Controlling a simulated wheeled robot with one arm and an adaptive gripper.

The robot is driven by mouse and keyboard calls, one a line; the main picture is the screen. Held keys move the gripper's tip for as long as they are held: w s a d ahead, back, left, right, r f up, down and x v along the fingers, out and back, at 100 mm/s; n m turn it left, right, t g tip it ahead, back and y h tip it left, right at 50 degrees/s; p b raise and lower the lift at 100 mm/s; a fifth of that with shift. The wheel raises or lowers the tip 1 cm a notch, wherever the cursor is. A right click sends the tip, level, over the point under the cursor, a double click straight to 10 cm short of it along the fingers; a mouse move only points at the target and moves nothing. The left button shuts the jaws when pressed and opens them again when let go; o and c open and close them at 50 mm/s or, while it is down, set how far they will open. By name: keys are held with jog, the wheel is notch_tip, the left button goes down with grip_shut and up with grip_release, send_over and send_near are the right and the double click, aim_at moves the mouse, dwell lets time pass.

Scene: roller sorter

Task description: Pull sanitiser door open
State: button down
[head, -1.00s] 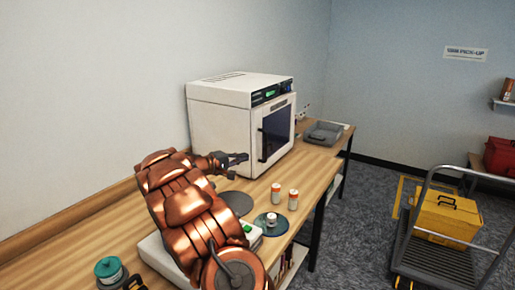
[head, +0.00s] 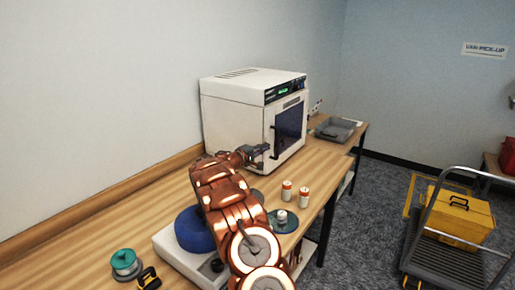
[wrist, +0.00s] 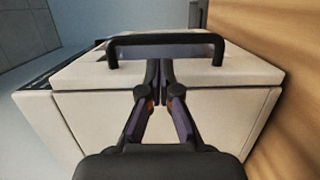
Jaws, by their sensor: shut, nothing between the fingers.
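The sanitiser (head: 235,115) is a white box on the wooden table. Its door (head: 290,130) has a dark window and looks closed. A dark upright handle (head: 272,138) is on the door's near edge. In the wrist view the black bar handle (wrist: 165,42) crosses above my fingertips, with the white casing (wrist: 90,115) behind. My gripper (wrist: 160,85) is shut with nothing between its fingers, just short of the bar in that picture. In the head view my gripper (head: 262,150) is beside the door's handle edge. I cannot tell whether it touches the handle.
Two orange-and-white bottles (head: 295,194) and a teal disc (head: 293,222) with a small jar lie near the table's front edge. A blue round item (head: 192,229) is by my arm. A grey tray (head: 338,130) sits beyond the sanitiser. A cart (head: 450,262) carries a yellow case (head: 463,215).

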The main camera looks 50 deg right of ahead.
jog(key=shift+s+d+p, duration=0.15)
jog(key=shift+d+p, duration=0.1)
jog(key=shift+d, duration=0.6)
jog(key=shift+s+d+p, duration=0.1)
jog(key=shift+d+p, duration=0.1)
jog(key=shift+d, duration=0.6)
jog(key=shift+b, duration=0.35)
